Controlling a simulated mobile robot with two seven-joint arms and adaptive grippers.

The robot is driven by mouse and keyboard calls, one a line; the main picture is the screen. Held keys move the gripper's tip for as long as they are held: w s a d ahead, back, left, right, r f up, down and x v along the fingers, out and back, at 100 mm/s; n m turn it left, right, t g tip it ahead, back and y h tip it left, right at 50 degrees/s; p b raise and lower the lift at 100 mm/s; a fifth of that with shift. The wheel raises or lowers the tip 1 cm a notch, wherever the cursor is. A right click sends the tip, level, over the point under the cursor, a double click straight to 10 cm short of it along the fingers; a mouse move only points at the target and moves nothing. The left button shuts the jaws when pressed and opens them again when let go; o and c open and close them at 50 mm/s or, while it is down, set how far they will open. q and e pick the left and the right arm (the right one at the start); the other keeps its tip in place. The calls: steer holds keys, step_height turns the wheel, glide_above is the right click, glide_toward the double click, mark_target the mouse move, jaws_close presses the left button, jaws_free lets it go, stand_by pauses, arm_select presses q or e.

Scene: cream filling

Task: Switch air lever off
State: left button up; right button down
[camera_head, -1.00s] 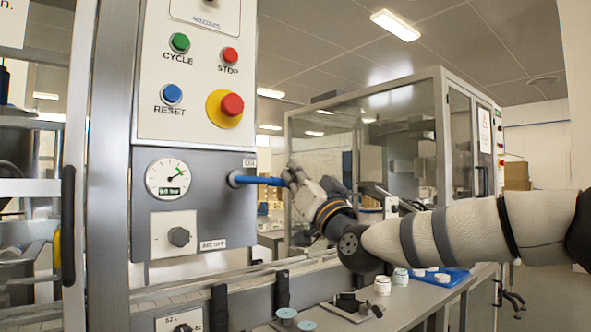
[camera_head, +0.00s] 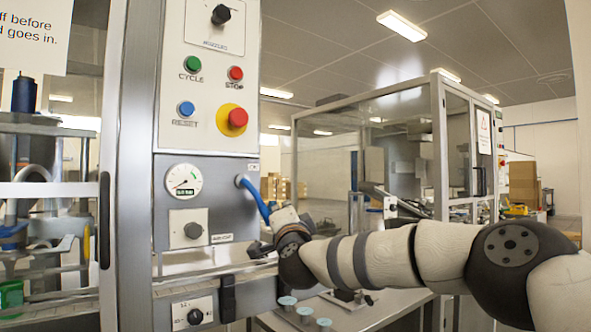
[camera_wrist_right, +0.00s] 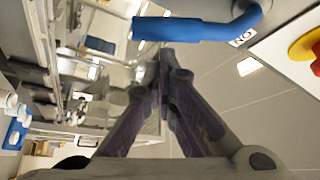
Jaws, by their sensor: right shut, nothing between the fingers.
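The blue air lever (camera_head: 254,200) sticks out from the right side of the grey panel and slants down to the right. It also shows in the right wrist view (camera_wrist_right: 185,28), at the top. My right gripper (camera_head: 258,249) is at the lever's lower end, partly hidden by my wrist. In the right wrist view its fingers (camera_wrist_right: 167,62) are together and empty, with the lever just beyond the tips; I cannot tell whether they touch. A pressure gauge (camera_head: 183,181) with a green window is on the panel. My left gripper is not in view.
Above the panel are the green cycle (camera_head: 193,64), red stop (camera_head: 235,73) and blue reset (camera_head: 186,109) buttons and a red emergency button (camera_head: 238,117). A glass enclosure is behind.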

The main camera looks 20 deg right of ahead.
mark_target(264, 219)
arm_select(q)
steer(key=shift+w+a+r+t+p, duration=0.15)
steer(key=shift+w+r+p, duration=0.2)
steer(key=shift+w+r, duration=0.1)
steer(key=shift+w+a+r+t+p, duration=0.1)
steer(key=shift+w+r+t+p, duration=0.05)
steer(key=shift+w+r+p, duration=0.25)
arm_select(e)
steer(key=shift+s+a+f, duration=0.2)
steer(key=shift+a+f, duration=0.2)
steer(key=shift+a, duration=0.3)
steer(key=shift+s+a+f, duration=0.25)
steer(key=shift+a+f, duration=0.1)
steer(key=shift+a, duration=0.3)
steer(key=shift+s+a+f, duration=0.2)
steer(key=shift+a+f, duration=0.2)
steer(key=shift+a, duration=0.3)
steer(key=shift+a+f, duration=0.1)
steer(key=shift+a, duration=0.05)
